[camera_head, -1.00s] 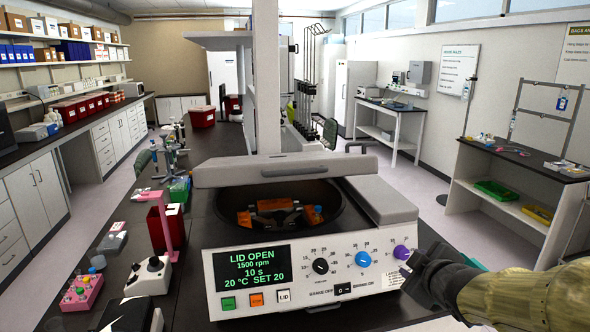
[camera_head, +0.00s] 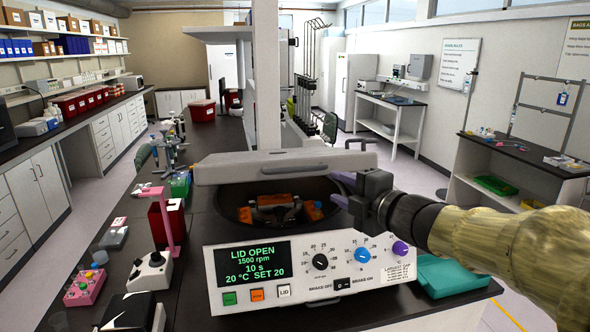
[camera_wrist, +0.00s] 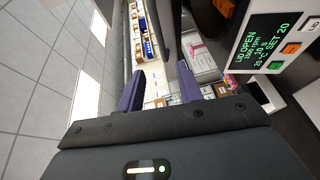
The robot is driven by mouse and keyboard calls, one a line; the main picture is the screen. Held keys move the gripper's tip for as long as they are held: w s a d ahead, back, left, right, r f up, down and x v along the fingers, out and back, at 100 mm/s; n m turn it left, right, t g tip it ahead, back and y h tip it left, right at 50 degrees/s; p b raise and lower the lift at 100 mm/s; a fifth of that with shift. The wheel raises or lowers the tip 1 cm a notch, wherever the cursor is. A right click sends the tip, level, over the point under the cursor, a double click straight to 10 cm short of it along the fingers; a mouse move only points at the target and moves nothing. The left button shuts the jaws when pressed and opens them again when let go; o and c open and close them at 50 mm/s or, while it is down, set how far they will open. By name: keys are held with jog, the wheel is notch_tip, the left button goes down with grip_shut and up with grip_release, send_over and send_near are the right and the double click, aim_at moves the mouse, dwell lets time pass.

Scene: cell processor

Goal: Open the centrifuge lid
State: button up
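The white centrifuge (camera_head: 235,239) stands on the dark bench, and its display (camera_head: 254,265) reads "LID OPEN". Its pale lid (camera_head: 230,169) is raised a little above the bowl, with a grey handle (camera_head: 296,171) along its front edge. Orange rotor parts (camera_head: 275,204) show in the bowl through the gap. My gripper (camera_head: 338,189) is at the right side of the bowl opening, beside the lid's right end. In the wrist view its two purple fingers (camera_wrist: 158,90) are apart with nothing between them. Whether a finger touches the lid or the housing is unclear.
A teal tray (camera_head: 450,277) lies right of the centrifuge. A pink stand (camera_head: 165,225), a white knobbed device (camera_head: 151,272) and a pink box (camera_head: 85,288) stand to its left. A white post (camera_head: 266,75) rises close behind the lid.

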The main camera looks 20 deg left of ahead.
aim_at(297, 170)
jog(key=p+x, duration=0.5)
jog(key=x, duration=1.1)
jog(key=shift+w+a, duration=0.15)
jog(key=shift+a, duration=0.1)
grip_shut()
